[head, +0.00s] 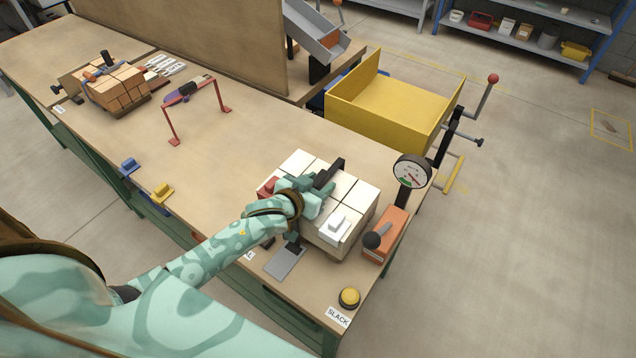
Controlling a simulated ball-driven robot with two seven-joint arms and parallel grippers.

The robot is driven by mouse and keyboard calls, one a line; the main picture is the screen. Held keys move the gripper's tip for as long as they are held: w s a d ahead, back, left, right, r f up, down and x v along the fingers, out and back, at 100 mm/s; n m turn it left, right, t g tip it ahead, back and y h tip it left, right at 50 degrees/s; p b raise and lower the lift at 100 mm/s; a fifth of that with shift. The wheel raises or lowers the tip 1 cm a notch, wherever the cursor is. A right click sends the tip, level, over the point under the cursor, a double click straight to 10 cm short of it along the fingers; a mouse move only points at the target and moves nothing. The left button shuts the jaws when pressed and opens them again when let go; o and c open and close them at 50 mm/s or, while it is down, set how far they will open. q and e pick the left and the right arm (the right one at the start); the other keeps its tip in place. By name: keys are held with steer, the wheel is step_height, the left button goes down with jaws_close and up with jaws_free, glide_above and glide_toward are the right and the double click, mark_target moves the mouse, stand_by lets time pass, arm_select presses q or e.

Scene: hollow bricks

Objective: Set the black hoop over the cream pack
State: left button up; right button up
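The cream pack (361,193), a block of pale hollow bricks, sits near the right end of the bench. The black hoop shows in part as a dark bar (337,167) across the pack's top. A dark piece (292,243) at the pack's near side may belong to it. My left gripper (321,184) is over the middle of the pack, at the dark bar. The hand hides much of the hoop, and I cannot tell whether the fingers are closed on it. My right gripper is not in view.
A red block (269,186) and white block (337,224) sit at the pack's top edges. A dial gauge (411,172), orange lever box (387,236) and yellow button (349,297) stand close by. A red frame (197,98) and strapped brown pack (116,87) stand farther left.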

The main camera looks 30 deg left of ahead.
arm_select(q)
steer(key=shift+d, duration=0.1)
steer(key=shift+s+r, duration=0.15)
steer(key=shift+s, duration=0.15)
steer(key=p+v, duration=0.2)
steer(key=v, duration=0.9)
steer(key=shift+s, duration=0.2)
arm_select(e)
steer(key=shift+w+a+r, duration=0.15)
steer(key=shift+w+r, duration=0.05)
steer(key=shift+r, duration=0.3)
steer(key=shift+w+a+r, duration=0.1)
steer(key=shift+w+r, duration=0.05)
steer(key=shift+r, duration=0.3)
